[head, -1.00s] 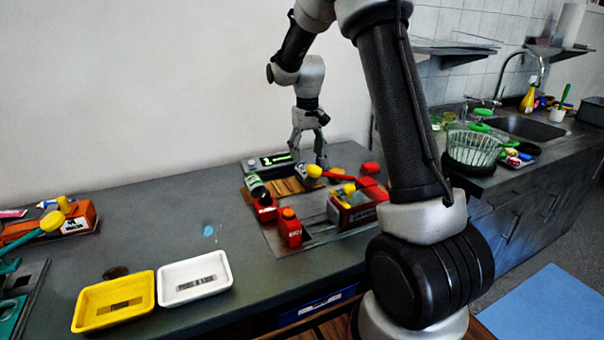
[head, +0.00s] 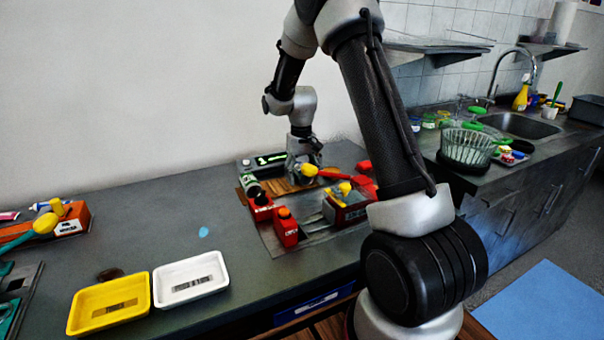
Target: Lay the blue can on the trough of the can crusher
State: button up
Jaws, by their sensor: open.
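My gripper (head: 303,182) points down, low over a brown slatted wooden board (head: 276,187) at the back of the counter. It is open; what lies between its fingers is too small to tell. I cannot make out a blue can; it may be hidden behind the gripper. A can with a dark green and white side (head: 252,188) lies at the left of the board. What looks like the can crusher, a red device (head: 286,229) with red blocks and a yellow-knobbed lever (head: 325,172), stands just in front on a grey base. I cannot clearly tell its trough.
A yellow tray (head: 75,318) and a white tray (head: 222,270) lie at the front left. An orange box (head: 75,222) stands at the far left. A black unit with a green display (head: 268,160) is behind the board. The counter's middle left is mostly clear.

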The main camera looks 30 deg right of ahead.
jog(key=c, duration=0.7)
jog(key=shift+o, duration=0.2)
jog(key=shift+r, duration=0.1)
jog(key=shift+r, duration=2.45)
